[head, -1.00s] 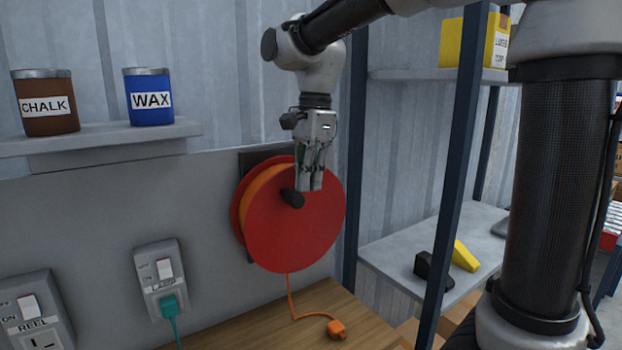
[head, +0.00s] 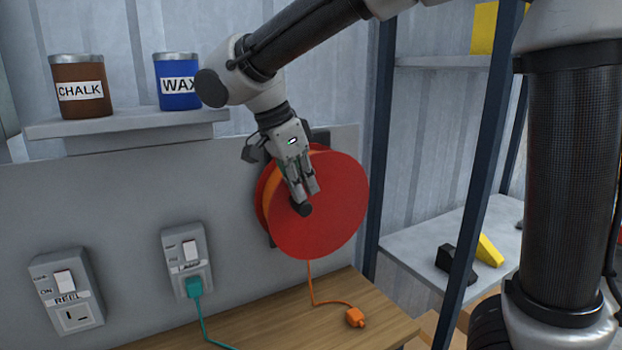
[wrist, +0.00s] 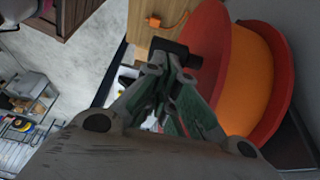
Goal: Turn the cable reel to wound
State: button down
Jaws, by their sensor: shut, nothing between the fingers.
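The cable reel (head: 335,220) is a red disc drum with orange cable wound between its flanges, mounted on the grey wall panel. Its black crank handle (head: 303,209) sticks out from the front flange, left of centre. Orange cable hangs from the reel's underside to an orange plug (head: 355,317) on the wooden bench. My gripper (head: 306,198) is shut and empty, tilted, with its fingertips at the handle. In the wrist view the fingertips (wrist: 165,75) are close to the black handle (wrist: 176,52) beside the red flange (wrist: 207,60); I cannot tell whether they touch.
A socket labelled REEL (head: 66,290) and a second socket (head: 188,262) with a teal plug are on the panel to the left. CHALK (head: 80,90) and WAX (head: 178,85) tins stand on a shelf above. A dark rack post (head: 480,200) stands to the right.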

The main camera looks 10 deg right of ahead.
jog(key=shift+s+a+f, duration=0.15)
jog(key=shift+a+f, duration=0.2)
dwell(0.5)
